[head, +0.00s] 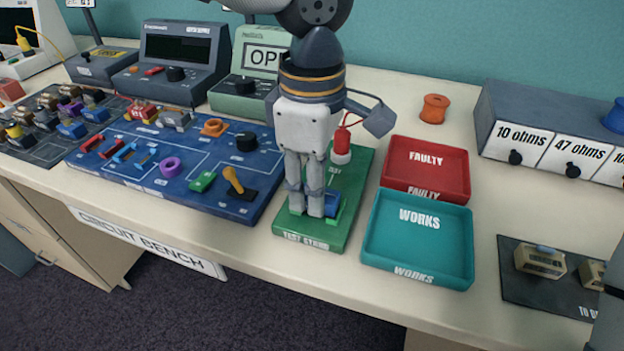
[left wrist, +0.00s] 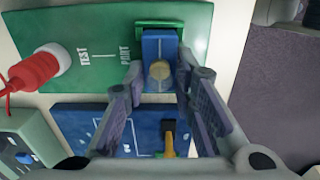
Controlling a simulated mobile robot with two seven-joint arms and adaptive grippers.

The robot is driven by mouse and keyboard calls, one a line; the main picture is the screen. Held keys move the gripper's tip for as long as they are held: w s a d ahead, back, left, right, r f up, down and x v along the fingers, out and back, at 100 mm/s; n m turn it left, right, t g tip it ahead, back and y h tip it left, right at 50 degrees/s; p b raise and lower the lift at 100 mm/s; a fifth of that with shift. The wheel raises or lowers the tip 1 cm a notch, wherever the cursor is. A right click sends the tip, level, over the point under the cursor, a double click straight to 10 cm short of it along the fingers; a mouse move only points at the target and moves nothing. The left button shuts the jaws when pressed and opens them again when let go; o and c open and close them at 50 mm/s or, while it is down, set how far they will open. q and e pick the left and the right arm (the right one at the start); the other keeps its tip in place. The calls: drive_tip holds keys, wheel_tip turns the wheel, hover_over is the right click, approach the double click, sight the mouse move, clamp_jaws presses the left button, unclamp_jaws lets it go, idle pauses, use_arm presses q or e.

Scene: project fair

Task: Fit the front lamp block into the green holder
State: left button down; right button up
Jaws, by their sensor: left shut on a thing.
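My left gripper (head: 314,212) points down over the green test stand (head: 352,180). It is shut on a blue block with a round yellowish top (left wrist: 159,72), which I take to be the lamp block. The blue block also shows beside the fingers in the head view (head: 333,202). The green holder (left wrist: 160,24) is at the "PART" end of the stand, and its rim shows past the block's end and along one side. The block is at the holder, but I cannot tell whether it is fully seated. The fingers hide part of both.
A red push button (head: 341,150) stands at the stand's far end. A red FAULTY tray (head: 427,165) and a teal WORKS tray (head: 418,235) are to the right. The blue circuit board (head: 180,160) lies to the left. Several blocks sit on the dark mat (head: 40,148) beyond it.

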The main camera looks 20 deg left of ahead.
use_arm(q)
drive_tip(key=shift+f, duration=0.1)
drive_tip(key=c, duration=1.2)
unclamp_jaws()
drive_tip(key=shift+c, duration=0.2)
drive_tip(key=shift+o, duration=0.2)
drive_tip(key=o, duration=0.4)
drive_tip(key=shift+o, duration=0.2)
drive_tip(key=shift+r, duration=4)
